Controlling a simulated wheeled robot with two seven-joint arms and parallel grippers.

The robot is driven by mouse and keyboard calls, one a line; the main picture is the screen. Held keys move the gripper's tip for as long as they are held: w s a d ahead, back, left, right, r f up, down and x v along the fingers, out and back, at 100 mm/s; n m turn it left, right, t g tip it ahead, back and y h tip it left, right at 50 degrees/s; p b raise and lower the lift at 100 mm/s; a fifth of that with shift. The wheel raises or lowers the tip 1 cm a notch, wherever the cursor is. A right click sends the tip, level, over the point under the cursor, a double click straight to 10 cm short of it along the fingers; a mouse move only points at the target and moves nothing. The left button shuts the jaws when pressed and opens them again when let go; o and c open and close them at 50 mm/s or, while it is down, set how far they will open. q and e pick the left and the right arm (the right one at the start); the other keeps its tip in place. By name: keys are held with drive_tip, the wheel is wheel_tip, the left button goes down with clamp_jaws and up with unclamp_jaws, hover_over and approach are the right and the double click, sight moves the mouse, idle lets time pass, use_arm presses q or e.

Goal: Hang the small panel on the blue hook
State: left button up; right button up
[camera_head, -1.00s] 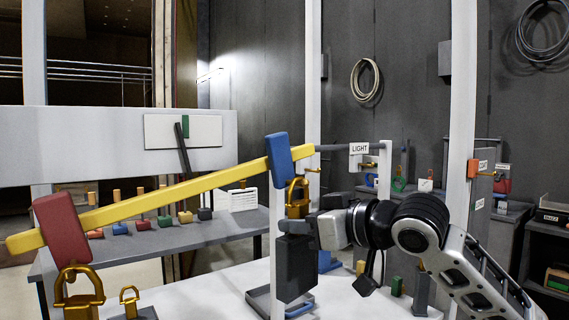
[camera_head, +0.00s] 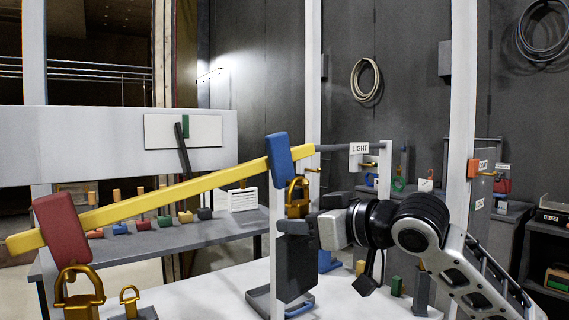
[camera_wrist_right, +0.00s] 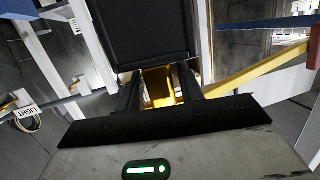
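The blue block (camera_head: 279,159) sits on the yellow bar, with a brass hook (camera_head: 297,190) below it. The small panel, a dark upright rectangle (camera_head: 296,272), is directly below this hook and appears upright. My right gripper (camera_head: 294,228) is at the panel's top edge, coming from the right. In the right wrist view its two fingers (camera_wrist_right: 158,92) stand apart, with a brass piece between them and the dark panel (camera_wrist_right: 145,35) just beyond. The fingers look open. The contact between panel and hook is hidden by the gripper. My left gripper is not in view.
The yellow bar (camera_head: 150,200) slants across the left, with a red block (camera_head: 62,228) and brass hook (camera_head: 79,290) at its low end. A white post (camera_head: 312,80) stands behind the panel. A grey tray (camera_head: 262,297) is below. A LIGHT sign (camera_head: 359,149) is at right.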

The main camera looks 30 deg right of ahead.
drive_tip(key=shift+o, duration=0.3)
drive_tip(key=o, duration=0.5)
